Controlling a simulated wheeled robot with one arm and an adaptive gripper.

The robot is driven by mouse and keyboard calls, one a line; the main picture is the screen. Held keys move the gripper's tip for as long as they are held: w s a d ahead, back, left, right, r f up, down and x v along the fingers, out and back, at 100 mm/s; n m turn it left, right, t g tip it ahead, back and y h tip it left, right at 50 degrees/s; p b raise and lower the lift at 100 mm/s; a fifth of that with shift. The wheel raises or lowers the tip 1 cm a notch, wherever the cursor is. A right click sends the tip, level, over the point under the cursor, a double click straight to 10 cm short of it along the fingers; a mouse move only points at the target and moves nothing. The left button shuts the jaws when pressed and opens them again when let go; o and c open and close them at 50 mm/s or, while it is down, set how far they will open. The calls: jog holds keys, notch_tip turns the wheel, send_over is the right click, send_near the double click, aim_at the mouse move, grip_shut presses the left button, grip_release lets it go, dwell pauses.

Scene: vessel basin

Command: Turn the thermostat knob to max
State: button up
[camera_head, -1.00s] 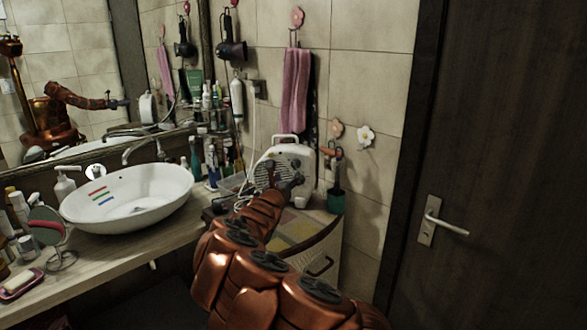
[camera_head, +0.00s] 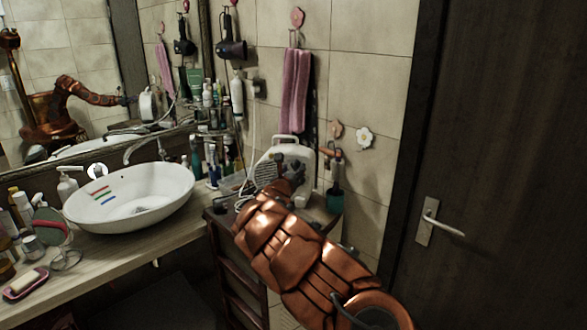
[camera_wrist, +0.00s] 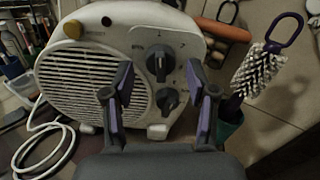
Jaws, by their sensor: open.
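A white fan heater (camera_head: 306,160) stands on a small cabinet, partly hidden behind my arm in the head view. In the wrist view the heater (camera_wrist: 128,14) shows a round grille at left and two dark knobs at right, an upper knob (camera_wrist: 160,62) and a lower knob (camera_wrist: 167,99). Their markings are too small to read, so I cannot tell which is the thermostat. My gripper (camera_wrist: 159,78) is open in front of the heater face. Its two fingers lie either side of the knobs in the picture; I see no clear contact. It also shows in the head view (camera_head: 291,166).
A white brush (camera_wrist: 258,72) in a teal holder (camera_head: 334,201) stands right of the heater. A white cable (camera_wrist: 45,140) lies at left. The sink basin (camera_head: 130,198) and bottles are left of the cabinet. A dark door (camera_head: 500,150) is at right.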

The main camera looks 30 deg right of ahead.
jog(key=shift+w+d, duration=0.1)
jog(key=shift+d, duration=0.05)
grip_shut()
dwell(0.6)
